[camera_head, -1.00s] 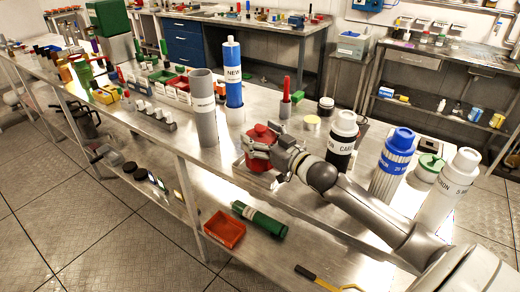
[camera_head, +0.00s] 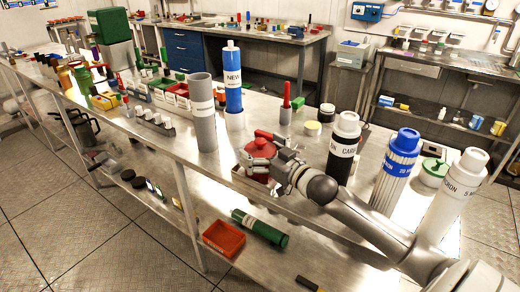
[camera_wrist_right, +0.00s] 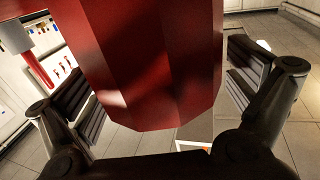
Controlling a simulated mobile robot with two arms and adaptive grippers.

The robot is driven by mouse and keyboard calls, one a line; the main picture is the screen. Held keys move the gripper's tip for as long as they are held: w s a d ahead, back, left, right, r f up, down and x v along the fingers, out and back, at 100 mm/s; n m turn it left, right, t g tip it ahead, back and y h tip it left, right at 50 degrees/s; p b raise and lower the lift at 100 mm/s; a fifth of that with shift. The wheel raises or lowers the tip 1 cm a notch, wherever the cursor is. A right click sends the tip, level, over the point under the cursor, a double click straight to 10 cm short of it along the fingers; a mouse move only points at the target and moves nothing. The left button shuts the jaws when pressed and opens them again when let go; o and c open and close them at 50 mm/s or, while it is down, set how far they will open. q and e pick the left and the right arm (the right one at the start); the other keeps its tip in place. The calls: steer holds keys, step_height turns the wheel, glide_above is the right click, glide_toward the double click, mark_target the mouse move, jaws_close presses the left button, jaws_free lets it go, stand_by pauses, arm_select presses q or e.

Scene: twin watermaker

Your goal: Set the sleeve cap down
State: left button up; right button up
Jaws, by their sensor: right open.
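The sleeve cap, a red faceted cap (camera_head: 258,147), is at the front edge of the steel bench, just right of the grey sleeve. It fills the upper middle of the right wrist view (camera_wrist_right: 150,60). My right gripper (camera_head: 262,165) is around it, with one finger on each side. The fingers are open, and gaps show between them and the cap's walls in the right wrist view. The cap's underside is partly hidden by the gripper. An upright grey sleeve (camera_head: 205,120) stands on the bench. My left gripper is out of view.
A blue cartridge (camera_head: 233,85) stands behind the grey sleeve. A black-and-white cartridge (camera_head: 341,150), a blue-capped one (camera_head: 394,170) and a white one (camera_head: 455,195) stand near my right arm. An orange bin (camera_head: 224,238) and a green cylinder (camera_head: 260,228) are on the lower shelf.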

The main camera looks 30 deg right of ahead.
steer(key=shift+r, duration=0.15)
steer(key=shift+s+d, duration=0.1)
steer(key=shift+s, duration=0.45)
steer(key=s+d, duration=0.1)
steer(key=s, duration=0.9)
steer(key=shift+s+d, duration=0.2)
steer(key=shift+s, duration=0.2)
